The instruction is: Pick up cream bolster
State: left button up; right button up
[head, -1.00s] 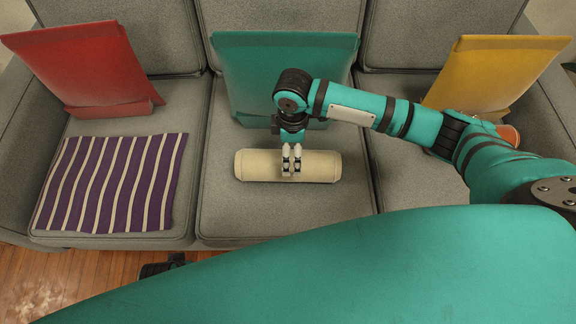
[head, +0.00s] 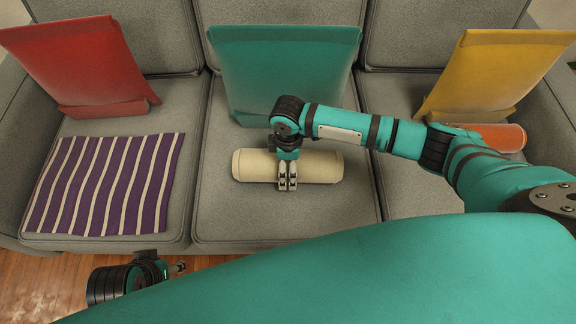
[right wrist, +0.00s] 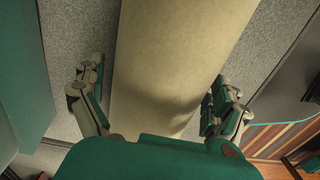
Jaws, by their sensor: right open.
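The cream bolster (head: 245,166) lies crosswise on the middle seat of the grey sofa. It also shows in the right wrist view (right wrist: 180,55), running between the two fingers. My right gripper (head: 287,184) points down over the bolster's middle. In the right wrist view the right gripper (right wrist: 155,95) is open, with one finger on each side of the bolster. A gap shows beside the left finger; the right finger is close to the bolster's edge. My left gripper (head: 178,267) is low at the left, in front of the sofa and away from the bolster; its fingers are too small to read.
A teal cushion (head: 280,65) stands behind the bolster. A red cushion (head: 85,60) and a purple striped cloth (head: 105,185) are on the left seat. A yellow cushion (head: 495,75) and an orange bolster (head: 505,137) are on the right seat.

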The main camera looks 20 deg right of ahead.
jog(key=shift+c, duration=0.3)
jog(key=c, duration=1.2)
